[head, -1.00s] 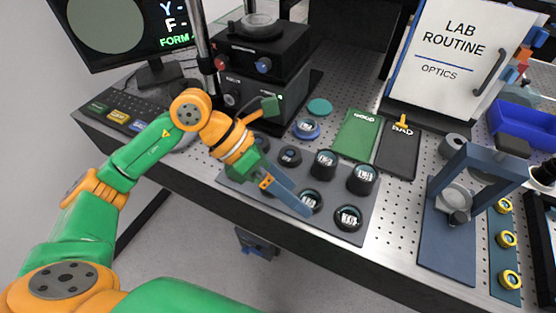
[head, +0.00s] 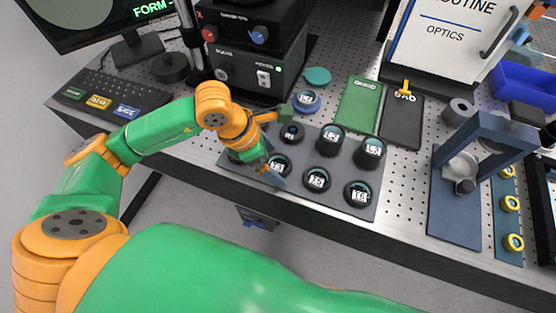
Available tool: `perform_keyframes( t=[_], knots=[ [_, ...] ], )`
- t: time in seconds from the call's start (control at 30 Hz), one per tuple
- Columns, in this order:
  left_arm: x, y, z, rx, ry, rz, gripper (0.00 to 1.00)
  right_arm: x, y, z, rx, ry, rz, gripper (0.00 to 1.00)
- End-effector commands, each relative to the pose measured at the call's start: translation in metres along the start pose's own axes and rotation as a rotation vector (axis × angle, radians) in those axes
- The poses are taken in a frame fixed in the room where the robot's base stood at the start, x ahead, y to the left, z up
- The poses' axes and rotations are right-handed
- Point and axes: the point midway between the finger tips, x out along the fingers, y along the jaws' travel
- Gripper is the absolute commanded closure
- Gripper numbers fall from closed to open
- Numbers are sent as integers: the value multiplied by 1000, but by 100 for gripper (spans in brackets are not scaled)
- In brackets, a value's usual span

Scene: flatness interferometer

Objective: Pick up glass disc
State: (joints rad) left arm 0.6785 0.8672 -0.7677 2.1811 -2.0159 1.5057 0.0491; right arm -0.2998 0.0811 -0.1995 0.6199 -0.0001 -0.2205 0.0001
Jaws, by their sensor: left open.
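Several round discs with white labels sit in black round holders on a dark tray (head: 334,204) at the table's front edge. These include a front-left one (head: 279,164), a front-middle one (head: 316,180) and a front-right one (head: 359,194). Taller holders stand behind, such as a middle one (head: 330,140) and a right one (head: 370,153). I cannot tell which is the glass disc. My left gripper (head: 272,177) is open above the tray's left end, its fingers pointing down beside the front-left holder and partly covering that end. Contact cannot be told. My right gripper is out of view.
A blue-rimmed labelled piece (head: 306,101) and a teal disc (head: 317,76) lie behind the tray. A black instrument (head: 261,70) stands at the back. Green (head: 360,106) and dark (head: 401,122) pads lie to the right, then a blue frame stand (head: 457,207).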

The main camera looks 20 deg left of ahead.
Motion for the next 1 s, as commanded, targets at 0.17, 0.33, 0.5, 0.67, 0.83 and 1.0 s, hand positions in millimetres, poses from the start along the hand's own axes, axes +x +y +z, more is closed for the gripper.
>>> perform_keyframes(
  t=[0.17, 0.33, 0.5, 0.67, 0.83, 1.0],
  knots=[
    [0, 0, 0, 0, 0, 0, 35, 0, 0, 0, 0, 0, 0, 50],
    [0, 0, 0, 0, 0, 0, 81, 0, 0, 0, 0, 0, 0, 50],
    [0, 0, 0, 0, -1, 0, 89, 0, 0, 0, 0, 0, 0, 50],
    [-4, 1, 2, 0, -2, 1, 89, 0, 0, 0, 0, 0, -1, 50],
    [-29, 1, 13, 3, -6, 5, 89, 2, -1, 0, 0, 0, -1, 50],
    [-67, -36, 37, 14, -10, 6, 89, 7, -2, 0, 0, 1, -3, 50]
  ],
)
